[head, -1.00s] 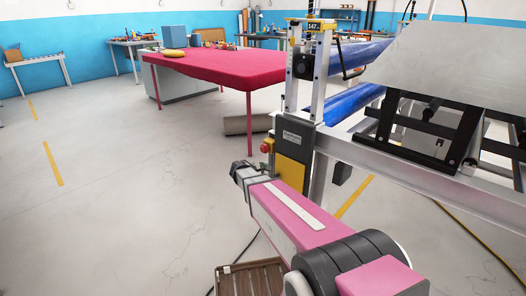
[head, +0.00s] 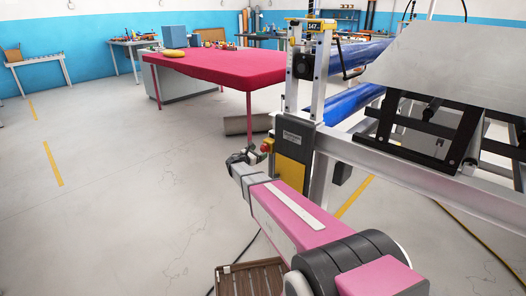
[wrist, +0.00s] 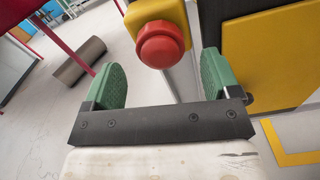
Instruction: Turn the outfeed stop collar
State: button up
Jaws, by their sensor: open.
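The outfeed stop is a red round knob (wrist: 160,44) on a yellow housing (wrist: 158,12), at the top centre of the wrist view. In the head view the knob (head: 266,148) sits on the left side of the machine's post. My gripper (wrist: 161,70) is open, with its green pads apart to the left and right of the knob's line. Nothing is held between them. The knob appears ahead of the gripper and centred between the pads; I cannot tell if anything touches. In the head view my gripper (head: 248,156) is just left of the knob.
A yellow and grey panel (head: 291,157) stands right beside the knob. The machine's metal frame (head: 400,168) extends right. A red-topped table (head: 215,66) stands behind, with a grey roll (wrist: 79,60) on the floor near it. The floor at left is clear.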

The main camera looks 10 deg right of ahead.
aim_at(262, 150)
jog(key=shift+x, duration=1.95)
jog(key=shift+c, duration=0.3)
jog(key=c, duration=0.9)
jog(key=shift+o, duration=0.2)
